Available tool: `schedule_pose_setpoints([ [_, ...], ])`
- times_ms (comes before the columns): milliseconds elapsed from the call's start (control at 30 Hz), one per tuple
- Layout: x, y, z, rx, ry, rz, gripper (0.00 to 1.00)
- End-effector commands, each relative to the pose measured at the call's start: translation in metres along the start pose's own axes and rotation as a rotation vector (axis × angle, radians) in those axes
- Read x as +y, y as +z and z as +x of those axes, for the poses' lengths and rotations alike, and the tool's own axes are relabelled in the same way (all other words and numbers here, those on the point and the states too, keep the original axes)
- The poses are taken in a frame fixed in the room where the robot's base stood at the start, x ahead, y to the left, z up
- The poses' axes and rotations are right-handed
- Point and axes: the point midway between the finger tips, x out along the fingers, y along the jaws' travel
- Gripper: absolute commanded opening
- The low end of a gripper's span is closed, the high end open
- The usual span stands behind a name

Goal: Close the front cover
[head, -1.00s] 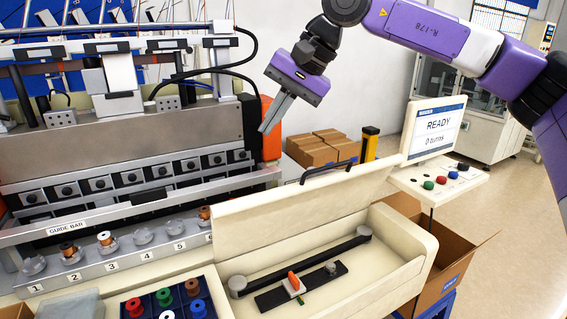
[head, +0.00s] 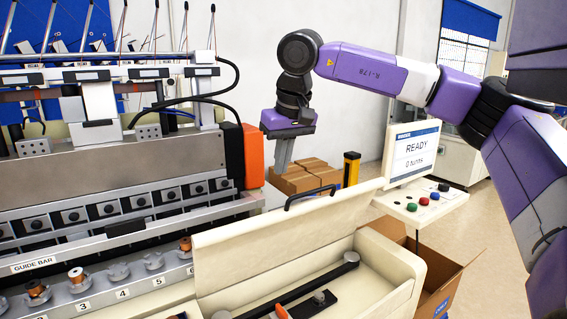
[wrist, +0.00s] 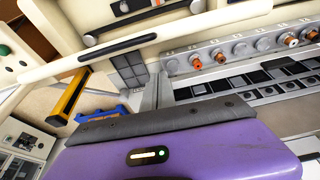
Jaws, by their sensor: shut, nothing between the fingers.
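The front cover (head: 270,240) is a cream lid with a dark bar handle (head: 330,192) along its top edge. It stands raised at the back of a cream housing (head: 405,270), whose inside shows a dark belt and an orange lever. In the wrist view the handle (wrist: 118,47) runs across the upper left. My gripper (head: 281,170) is purple with grey fingers pointing down. It is shut and empty, behind and to the left of the handle, apart from the cover. In the wrist view the fingers (wrist: 158,92) show above the purple body.
A winding machine with a guide bar (head: 33,265) and several spools fills the left. An orange block (head: 254,155) is close left of my gripper. Cardboard boxes (head: 300,178), a yellow post (head: 351,168) and a READY screen (head: 415,152) stand behind and right.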

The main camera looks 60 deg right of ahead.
Motion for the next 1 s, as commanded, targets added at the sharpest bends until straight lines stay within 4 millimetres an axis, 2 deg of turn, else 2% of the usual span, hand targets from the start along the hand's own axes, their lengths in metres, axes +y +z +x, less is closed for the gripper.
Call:
schedule_pose_setpoints([
  [33,-0.001,0.002,0.016,-0.002,-0.001,0.000,0.00],
  [300,-0.001,0.003,0.070,-0.002,-0.002,-0.001,0.00],
  [433,0.000,0.024,0.056,0.002,0.001,-0.002,0.00],
  [600,-0.001,0.037,0.049,0.000,-0.001,-0.001,0.00],
  [1000,0.000,0.039,0.048,0.001,-0.002,0.000,0.00],
])
